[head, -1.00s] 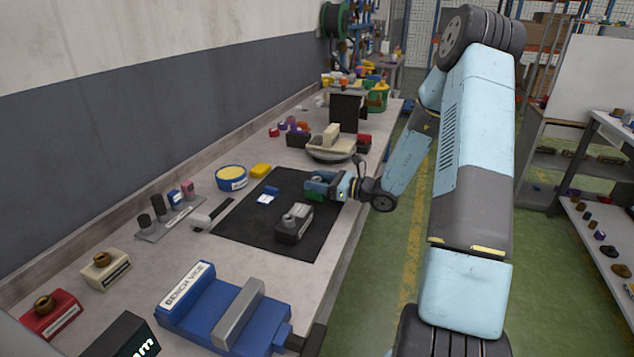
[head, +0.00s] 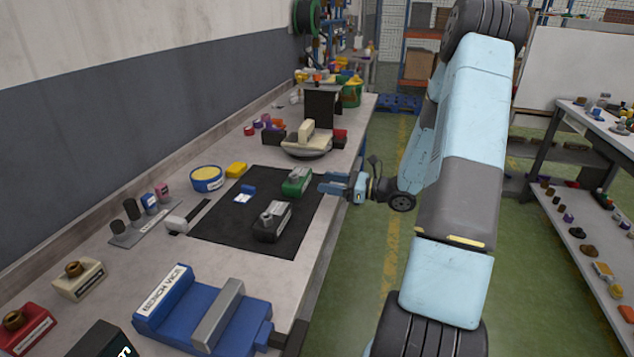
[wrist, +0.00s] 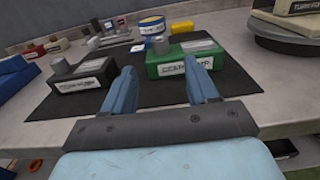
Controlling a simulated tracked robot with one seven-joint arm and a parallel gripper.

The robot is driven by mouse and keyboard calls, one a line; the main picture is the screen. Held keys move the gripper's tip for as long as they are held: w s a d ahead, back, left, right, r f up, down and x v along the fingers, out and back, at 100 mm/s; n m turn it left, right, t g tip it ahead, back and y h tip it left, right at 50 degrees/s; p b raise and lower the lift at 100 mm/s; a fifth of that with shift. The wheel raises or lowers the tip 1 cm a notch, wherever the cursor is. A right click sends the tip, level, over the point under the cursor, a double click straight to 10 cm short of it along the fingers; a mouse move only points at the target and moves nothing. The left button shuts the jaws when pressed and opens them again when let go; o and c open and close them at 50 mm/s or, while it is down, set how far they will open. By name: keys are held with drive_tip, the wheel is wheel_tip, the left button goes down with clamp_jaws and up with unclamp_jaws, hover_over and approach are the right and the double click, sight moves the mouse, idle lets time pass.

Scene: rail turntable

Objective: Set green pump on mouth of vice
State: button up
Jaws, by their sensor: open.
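The green pump (head: 297,181) stands upright on the black mat (head: 225,229) on the bench. It also shows in the wrist view (wrist: 182,62), just ahead of the fingers. My gripper (head: 326,184) is open and empty, at the bench's right edge, pointing at the pump from the right. In the wrist view the fingers (wrist: 163,88) are apart, with the right fingertip overlapping the pump's front; I cannot tell if they touch. The blue bench vice (head: 190,305) lies at the near end of the bench, with a grey jaw bar across it. Nothing shows on it.
A dark grey pump (head: 271,222) stands on the mat, close to the green one. A turntable (head: 306,148) with a cream part stands behind. A yellow-topped tin (head: 207,179), small bottles and cream and red pumps line the left side. Shelves stand at right.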

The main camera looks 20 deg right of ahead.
drive_tip(key=shift+s+d, duration=0.15)
drive_tip(key=shift+s+r, duration=0.1)
drive_tip(key=shift+r, duration=0.1)
drive_tip(key=s+a+r+n+g+h, duration=0.5)
drive_tip(key=s+a+r+n+g, duration=0.6)
drive_tip(key=s+n, duration=0.3)
drive_tip(key=s+d+r+n+t+h, duration=0.2)
drive_tip(key=s+r+n+t+h, duration=0.4)
drive_tip(key=s, duration=0.8)
drive_tip(key=shift+s+d+r+n+h, duration=0.25)
drive_tip(key=shift+s+r+n+h, duration=0.15)
drive_tip(key=shift+r+n+h, duration=1.95)
drive_tip(key=shift+r+n+y, duration=0.25)
drive_tip(key=shift+r+y, duration=0.3)
drive_tip(key=shift+r, duration=0.15)
